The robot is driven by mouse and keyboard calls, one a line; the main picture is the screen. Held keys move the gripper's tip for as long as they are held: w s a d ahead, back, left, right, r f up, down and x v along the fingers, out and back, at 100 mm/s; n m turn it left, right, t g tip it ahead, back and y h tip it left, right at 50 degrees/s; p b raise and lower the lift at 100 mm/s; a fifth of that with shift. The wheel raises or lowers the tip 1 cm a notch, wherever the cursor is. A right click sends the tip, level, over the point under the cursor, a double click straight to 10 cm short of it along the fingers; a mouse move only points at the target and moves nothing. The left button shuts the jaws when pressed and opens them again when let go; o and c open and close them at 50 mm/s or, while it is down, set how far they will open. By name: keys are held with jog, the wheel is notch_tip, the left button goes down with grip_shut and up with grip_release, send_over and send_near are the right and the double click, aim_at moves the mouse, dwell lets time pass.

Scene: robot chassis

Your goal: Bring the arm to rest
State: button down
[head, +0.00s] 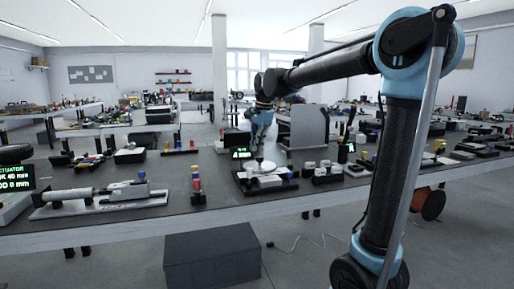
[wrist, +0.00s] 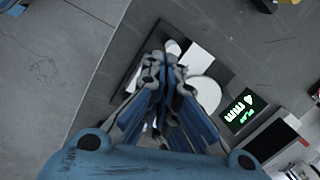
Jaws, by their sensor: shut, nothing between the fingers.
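My gripper (head: 261,120) hangs from my arm above the workbench, pointing down. In the wrist view its blue-backed fingers (wrist: 166,72) are shut together with nothing between them. Below it in the head view is a dark device with a white round plate (head: 262,166) on top. The round plate also shows in the wrist view (wrist: 208,92), partly hidden behind the fingers. The gap between the fingertips and the device is hard to judge. My arm reaches from the right of the head view across to the gripper.
A small green-lit display (head: 242,153) stands close to the gripper, with a grey upright panel (head: 305,128) to its right. A linear actuator rig (head: 100,196) lies at the left of the bench (head: 225,205). A dark box (head: 212,257) stands on the floor in front.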

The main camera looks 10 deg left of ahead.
jog(key=s+d+f+n, duration=0.1)
jog(key=s+d+f, duration=0.25)
jog(key=d, duration=0.35)
jog(key=s+d+f+n, duration=0.25)
jog(key=s+d, duration=0.25)
jog(key=d, duration=0.3)
jog(key=s+d+f+n, duration=0.1)
jog(key=s+d+f, duration=0.25)
jog(key=d, duration=0.35)
jog(key=s+d+f+n+h, duration=0.1)
jog(key=s+d+f+n, duration=0.1)
jog(key=s+d+f, duration=0.3)
jog(key=s+d+f+n+t, duration=0.1)
jog(key=s+d+f, duration=0.4)
jog(key=s+f, duration=0.5)
jog(key=shift+s+f+n+h, duration=0.3)
jog(key=shift+s+n+h, duration=0.1)
jog(key=shift+n, duration=0.35)
jog(key=shift+d, duration=0.1)
jog(key=shift+w+f, duration=0.2)
jog(key=shift+w, duration=0.25)
